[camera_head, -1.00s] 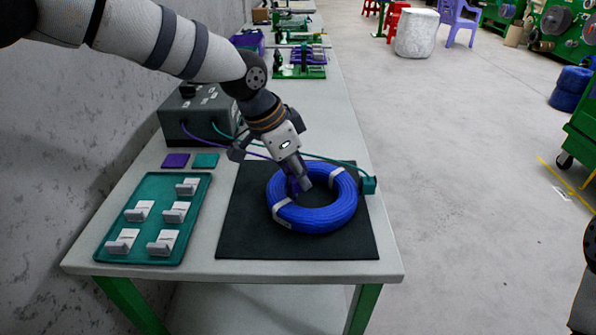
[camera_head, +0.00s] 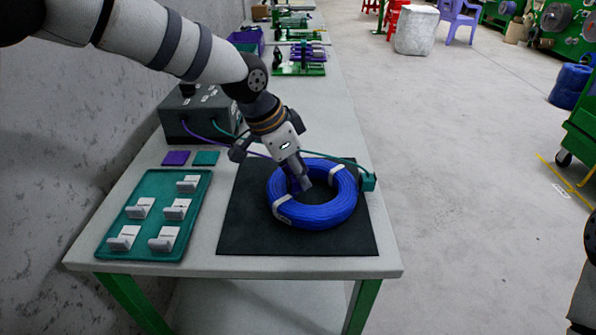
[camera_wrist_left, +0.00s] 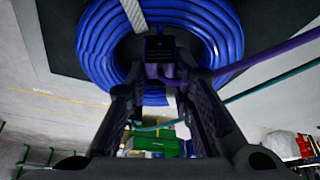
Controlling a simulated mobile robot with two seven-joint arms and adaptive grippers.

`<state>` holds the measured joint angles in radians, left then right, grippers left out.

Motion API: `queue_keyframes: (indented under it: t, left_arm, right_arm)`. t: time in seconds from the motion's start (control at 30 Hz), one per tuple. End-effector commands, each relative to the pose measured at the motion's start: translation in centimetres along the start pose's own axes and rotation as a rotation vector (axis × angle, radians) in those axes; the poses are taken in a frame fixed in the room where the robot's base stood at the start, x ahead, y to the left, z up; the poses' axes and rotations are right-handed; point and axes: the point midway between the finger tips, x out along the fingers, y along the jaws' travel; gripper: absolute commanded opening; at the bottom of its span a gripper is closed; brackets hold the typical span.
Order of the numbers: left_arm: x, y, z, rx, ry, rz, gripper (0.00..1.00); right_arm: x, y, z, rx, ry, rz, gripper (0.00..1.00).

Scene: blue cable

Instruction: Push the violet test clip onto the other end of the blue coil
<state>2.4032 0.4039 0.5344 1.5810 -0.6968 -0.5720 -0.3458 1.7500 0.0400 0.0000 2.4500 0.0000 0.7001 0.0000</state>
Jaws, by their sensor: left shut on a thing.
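The blue coil (camera_head: 318,213) lies flat on the black mat (camera_head: 240,236), bound with white bands. My left gripper (camera_head: 302,184) points down at the left inner part of the coil. It is shut on the violet test clip (camera_wrist_left: 165,72), which shows between the fingers in the left wrist view, in front of the coil (camera_wrist_left: 100,45). The clip's violet lead runs off to the right there. In the head view the fingers mostly hide the clip, and I cannot tell whether it touches a cable end. The teal clip (camera_head: 368,181) sits at the coil's right side. My right gripper is not in view.
A grey tester box (camera_head: 200,118) with violet and teal leads stands behind the mat. Violet (camera_head: 175,158) and teal (camera_head: 206,159) pads lie before it. A teal tray (camera_head: 152,252) with several white pieces is at the left. The table's right edge is close to the mat.

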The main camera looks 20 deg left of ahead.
Motion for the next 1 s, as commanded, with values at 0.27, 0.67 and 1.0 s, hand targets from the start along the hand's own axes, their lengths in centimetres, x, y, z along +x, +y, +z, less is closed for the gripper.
queue_keyframes:
  t: [0.27,0.67,1.0]
  left_arm:
    - [0.3,-0.04,0.16,0.0,0.0,-0.001,0.08]
    - [0.53,-0.02,0.26,-0.001,0.0,0.0,0.08]
    - [0.76,-0.02,0.35,0.0,0.0,0.0,0.08]
  right_arm:
    - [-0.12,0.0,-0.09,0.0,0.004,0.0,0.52]
    - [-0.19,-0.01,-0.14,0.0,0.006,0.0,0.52]
    - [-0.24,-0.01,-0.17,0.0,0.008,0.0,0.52]
